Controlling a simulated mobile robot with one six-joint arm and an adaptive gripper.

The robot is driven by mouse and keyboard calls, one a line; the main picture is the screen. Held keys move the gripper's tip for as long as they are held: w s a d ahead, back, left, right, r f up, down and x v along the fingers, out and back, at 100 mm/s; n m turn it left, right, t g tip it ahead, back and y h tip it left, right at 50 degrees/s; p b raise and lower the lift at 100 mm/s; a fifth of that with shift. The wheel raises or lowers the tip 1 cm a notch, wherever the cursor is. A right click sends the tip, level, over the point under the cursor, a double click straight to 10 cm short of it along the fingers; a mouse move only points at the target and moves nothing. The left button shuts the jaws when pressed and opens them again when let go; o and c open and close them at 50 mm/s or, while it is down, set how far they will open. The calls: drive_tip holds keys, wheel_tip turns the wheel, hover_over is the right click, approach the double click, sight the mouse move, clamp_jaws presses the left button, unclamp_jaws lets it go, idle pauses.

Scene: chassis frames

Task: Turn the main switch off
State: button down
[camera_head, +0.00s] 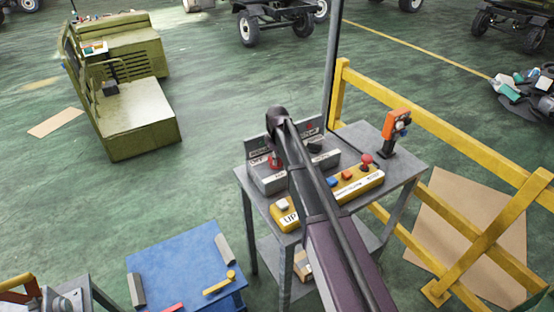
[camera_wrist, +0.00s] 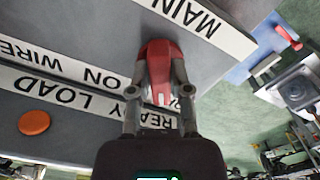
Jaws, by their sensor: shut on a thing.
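The main switch's red handle (camera_wrist: 160,52) shows in the wrist view, below a white label reading MAIN (camera_wrist: 195,17). My gripper (camera_wrist: 157,92) has a finger on each side of the handle and is shut on it. In the head view, a small red part (camera_head: 275,163) shows on the grey control box (camera_head: 270,184), close to a label reading OFF (camera_head: 258,160). My arm crosses in front of the box and hides part of it. My gripper cannot be made out clearly there. The handle's exact angle is hard to tell.
The box stands on a grey table (camera_head: 405,165) with a yellow button panel (camera_head: 288,220) and an orange handheld unit (camera_head: 394,130). A yellow railing (camera_head: 430,120) runs along the right. An orange button (camera_wrist: 34,122) is beside the handle.

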drive_tip(key=shift+n, duration=1.3)
drive_tip(key=c, duration=0.6)
unclamp_jaws()
drive_tip(key=shift+w, duration=0.1)
drive_tip(key=shift+o, duration=0.2)
drive_tip(key=shift+m, duration=0.3)
